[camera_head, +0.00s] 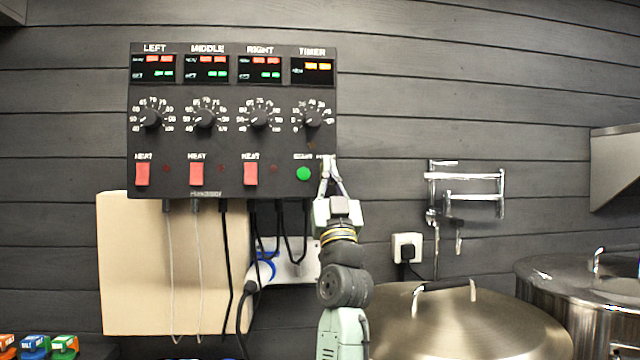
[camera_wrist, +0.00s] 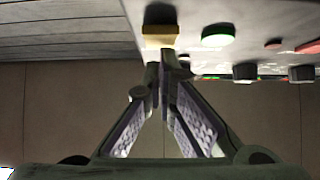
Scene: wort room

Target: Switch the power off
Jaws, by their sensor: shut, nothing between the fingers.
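A black control panel (camera_head: 230,120) hangs on the wall with several displays, dials and red switches. A green button (camera_head: 303,174) is at its lower right; it also shows in the wrist view (camera_wrist: 217,36). My gripper (camera_head: 328,160) is shut and empty at the panel's lower right corner, covering the spot right of the green button. In the wrist view, my fingertips (camera_wrist: 166,68) are just below a yellow and black switch (camera_wrist: 160,32) on the panel. I cannot tell whether they touch it. The switch is hidden in the head view.
Red heat switches (camera_head: 196,173) sit left of the green button. Cables hang below the panel in front of a tan board (camera_head: 125,265). A wall socket (camera_head: 407,247) and a chrome fixture (camera_head: 465,190) are to the right. Metal kettles (camera_head: 480,325) stand at the lower right.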

